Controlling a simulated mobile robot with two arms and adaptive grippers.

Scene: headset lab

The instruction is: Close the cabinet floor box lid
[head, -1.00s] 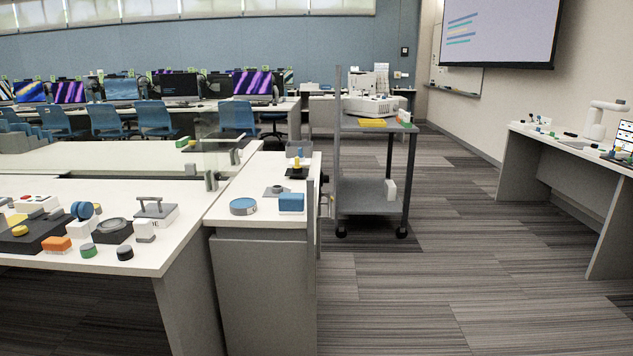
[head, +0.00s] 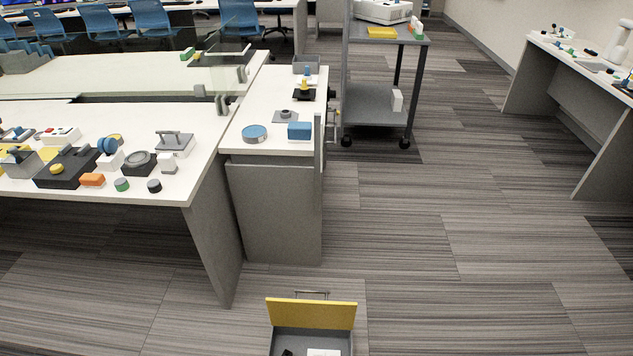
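The floor box (head: 311,343) is a grey box on the striped carpet at the bottom middle of the head view. Its yellow lid (head: 311,313) stands raised along the box's far side, so the box is open. A small dark item and a white item show inside. The lower part of the box is cut off by the frame edge. A thin metal handle (head: 311,293) shows just behind the lid. Neither of my grippers is in view.
A grey cabinet (head: 272,210) with a white top stands behind the box. A white worktable (head: 190,180) with several small parts is at the left. A grey cart (head: 376,110) stands beyond the cabinet. Another table (head: 590,75) is at the right. The carpet (head: 470,270) right of the box is clear.

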